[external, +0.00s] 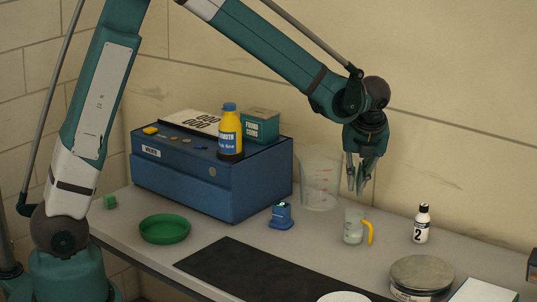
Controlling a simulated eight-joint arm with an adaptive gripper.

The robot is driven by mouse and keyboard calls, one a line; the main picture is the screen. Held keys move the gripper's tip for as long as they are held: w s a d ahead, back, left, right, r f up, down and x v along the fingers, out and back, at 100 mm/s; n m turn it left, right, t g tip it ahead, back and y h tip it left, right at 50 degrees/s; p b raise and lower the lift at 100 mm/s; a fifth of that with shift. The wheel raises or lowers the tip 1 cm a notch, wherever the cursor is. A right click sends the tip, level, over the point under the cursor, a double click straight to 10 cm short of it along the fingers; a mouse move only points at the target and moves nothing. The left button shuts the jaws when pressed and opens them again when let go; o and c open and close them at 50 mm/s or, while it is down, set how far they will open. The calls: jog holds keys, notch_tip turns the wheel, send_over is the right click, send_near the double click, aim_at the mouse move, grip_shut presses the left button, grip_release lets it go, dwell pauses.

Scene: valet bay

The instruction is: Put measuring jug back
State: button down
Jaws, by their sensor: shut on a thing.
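The clear measuring jug (320,183) with red marks stands or hangs at the back of the counter near the wall; whether its base touches the counter I cannot tell. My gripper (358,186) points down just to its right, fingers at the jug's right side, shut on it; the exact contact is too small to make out. A smaller clear jug (353,226) with a yellow handle and pale contents stands upright on the counter below my fingertips, apart from them.
A blue box (212,181) at the back left carries a yellow bottle (229,132) and a green box (260,125). A blue item (281,216), green bowl (165,229), white bottle (422,224) and round tin (420,275) surround the dark mat (250,268).

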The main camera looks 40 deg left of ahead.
jog(key=s+a+f+b, duration=0.1)
jog(key=s+a+f, duration=0.1)
jog(key=s+a, duration=1)
jog(key=s, duration=0.2)
jog(key=shift+s+f+n, duration=0.3)
jog(key=shift+s, duration=0.05)
jog(key=shift+f, duration=0.1)
jog(key=shift+f, duration=2.85)
jog(key=shift+f+b, duration=0.15)
jog(key=shift+b, duration=0.15)
jog(key=shift+f, duration=1.95)
jog(key=shift+f+b, duration=0.1)
jog(key=shift+b, duration=0.2)
jog(key=c, duration=3.1)
grip_release()
jog(key=shift+f, duration=0.1)
jog(key=o, duration=0.5)
